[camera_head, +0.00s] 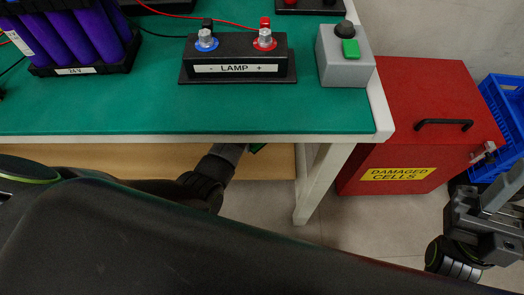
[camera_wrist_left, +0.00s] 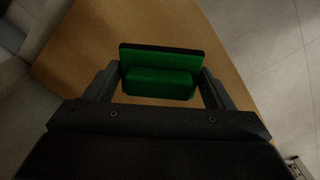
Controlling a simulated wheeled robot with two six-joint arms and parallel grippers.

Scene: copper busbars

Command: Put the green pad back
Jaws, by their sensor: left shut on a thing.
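The green pad (camera_wrist_left: 160,84) sits between the two fingers of my left gripper (camera_wrist_left: 158,88) in the left wrist view, and the fingers are shut on it. It has a dark upper edge and a raised block on its near face. Only a sliver of the green pad (camera_head: 258,147) shows there, under the bench edge. My right gripper (camera_head: 502,205) is at the right edge, partly cut off, and its jaw state is unclear.
A wooden shelf (camera_head: 262,164) lies under the green bench top (camera_head: 150,117). A lamp block (camera_head: 237,70), a battery pack (camera_head: 75,40) and a grey button box (camera_head: 345,65) stand on top. A red damaged-cells bin (camera_head: 415,95) and blue crate (camera_head: 502,105) stand right.

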